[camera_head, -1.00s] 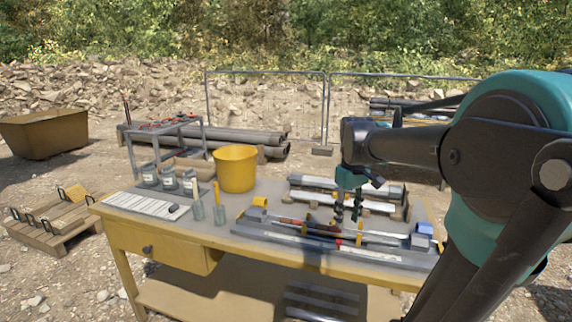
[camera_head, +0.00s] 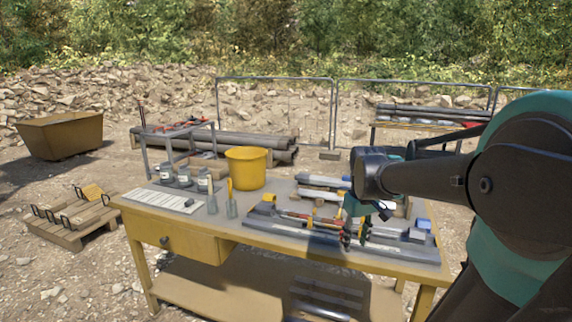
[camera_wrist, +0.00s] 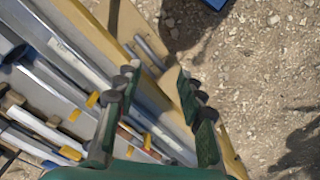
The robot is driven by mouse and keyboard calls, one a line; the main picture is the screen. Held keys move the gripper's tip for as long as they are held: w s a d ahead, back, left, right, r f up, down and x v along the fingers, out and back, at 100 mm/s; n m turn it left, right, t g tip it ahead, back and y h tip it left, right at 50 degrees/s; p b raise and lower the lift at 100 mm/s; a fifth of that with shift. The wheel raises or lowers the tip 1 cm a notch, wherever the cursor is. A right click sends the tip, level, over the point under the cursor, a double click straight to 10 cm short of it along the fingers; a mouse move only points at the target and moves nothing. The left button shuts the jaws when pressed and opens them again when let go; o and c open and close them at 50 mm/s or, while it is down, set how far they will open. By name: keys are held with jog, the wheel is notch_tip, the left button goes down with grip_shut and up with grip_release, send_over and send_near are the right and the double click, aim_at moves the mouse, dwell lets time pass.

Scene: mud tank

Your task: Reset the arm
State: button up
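My gripper (camera_head: 353,240) hangs from my arm over the front right part of the yellow workbench (camera_head: 200,241). In the wrist view my gripper (camera_wrist: 157,100) has its two dark fingers spread apart, with nothing between them. Below it the wrist view shows the bench's front edge and the gravel ground. A grey tray (camera_head: 285,240) with long rods and tools lies on the bench beneath and behind the gripper. The gripper hides part of the tray. I cannot tell the exact height of the fingertips above it.
A yellow bucket (camera_head: 246,168), several jars (camera_head: 184,176) and a white sheet (camera_head: 160,199) are on the bench's left half. A pallet (camera_head: 70,220) and a rusty skip (camera_head: 60,135) stand left on gravel. A wire fence (camera_head: 275,110) and pipes (camera_head: 240,142) lie behind.

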jog(key=s+f+m+t, duration=0.3)
jog(key=s+f, duration=0.6)
jog(key=f, duration=0.5)
jog(key=shift+a+f+m, duration=0.25)
jog(key=shift+a+m, duration=0.1)
jog(key=shift+m, duration=0.15)
jog(key=shift+s, duration=0.1)
dwell(1.5)
